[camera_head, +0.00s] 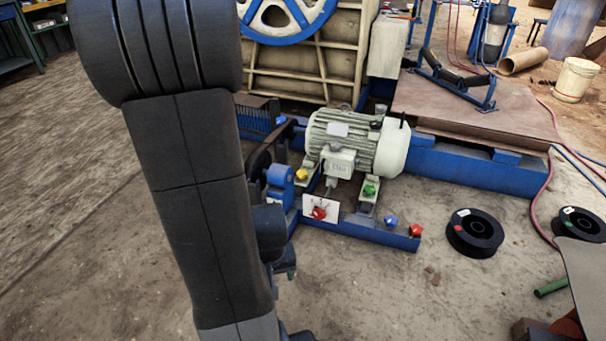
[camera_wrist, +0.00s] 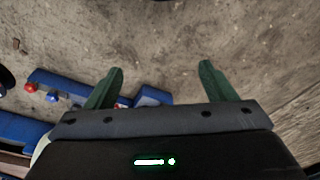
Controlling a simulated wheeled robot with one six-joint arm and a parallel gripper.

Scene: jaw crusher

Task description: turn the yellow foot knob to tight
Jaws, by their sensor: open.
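The yellow foot knob (camera_head: 301,174) sits at the left foot of the pale electric motor (camera_head: 345,140), above the blue base frame, in the head view. I cannot read its setting, and I do not see it in the wrist view. My gripper (camera_wrist: 162,70) is open and empty, its two green fingers spread over bare concrete with the blue frame just behind the left finger. In the head view my arm hides most of the gripper; a greenish part shows low, in front of the frame and apart from the yellow knob.
A green knob (camera_head: 369,190) sits at the motor's right foot. A red knob (camera_head: 319,213) is on a white plate. Blue (camera_head: 391,221) and red (camera_head: 415,230) knobs are on the frame's right end. A black reel (camera_head: 475,233) lies right. The floor in front is clear.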

